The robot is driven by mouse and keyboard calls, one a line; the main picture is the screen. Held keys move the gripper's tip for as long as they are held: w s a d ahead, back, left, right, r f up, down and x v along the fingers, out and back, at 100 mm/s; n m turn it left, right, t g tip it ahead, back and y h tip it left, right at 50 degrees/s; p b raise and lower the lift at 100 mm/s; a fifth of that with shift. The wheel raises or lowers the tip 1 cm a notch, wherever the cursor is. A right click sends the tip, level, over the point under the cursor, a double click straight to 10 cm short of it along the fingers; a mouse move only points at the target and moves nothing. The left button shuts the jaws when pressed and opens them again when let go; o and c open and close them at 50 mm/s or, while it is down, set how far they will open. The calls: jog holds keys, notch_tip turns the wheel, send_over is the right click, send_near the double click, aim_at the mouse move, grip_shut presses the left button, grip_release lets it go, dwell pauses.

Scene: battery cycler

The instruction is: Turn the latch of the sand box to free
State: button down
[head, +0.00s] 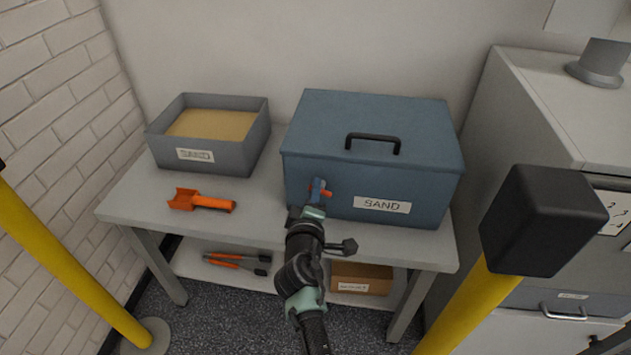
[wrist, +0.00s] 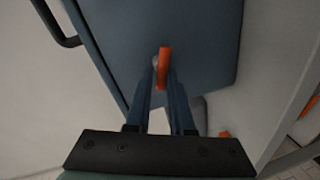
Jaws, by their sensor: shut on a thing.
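The sand box (head: 375,165) is a blue lidded box with a black lid handle and a SAND label, standing on the right half of the table. Its orange latch (head: 327,193) is on the front face, left of the label; the gripper partly hides it in the head view. In the wrist view the latch (wrist: 164,66) is a narrow orange bar between the fingertips. My gripper (head: 318,188) reaches the box front from below, and its blue fingers (wrist: 161,85) are shut on the latch. The lid is down.
An open grey bin of sand (head: 205,155) stands on the table's left, with an orange scoop (head: 201,200) before it. Orange-handled tongs (head: 238,262) and a cardboard box (head: 361,279) are on the lower shelf. Yellow posts (head: 75,265) flank me; a grey cabinet (head: 530,115) is right.

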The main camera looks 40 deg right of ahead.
jog(key=shift+w+a+f+n+g, duration=0.15)
jog(key=shift+f+n+g, duration=0.15)
jog(key=shift+n, duration=0.5)
jog(key=shift+s+a+f+n+g, duration=0.1)
jog(key=shift+a+f+n+g, duration=0.15)
jog(key=shift+n, duration=0.55)
jog(key=shift+d+f, duration=0.1)
jog(key=c, duration=0.9)
grip_release()
jog(key=shift+d, duration=0.1)
jog(key=shift+r, duration=0.25)
jog(key=shift+h, duration=0.3)
jog(key=p+v, duration=0.2)
jog(key=v, duration=1.1)
jog(key=shift+p, duration=0.4)
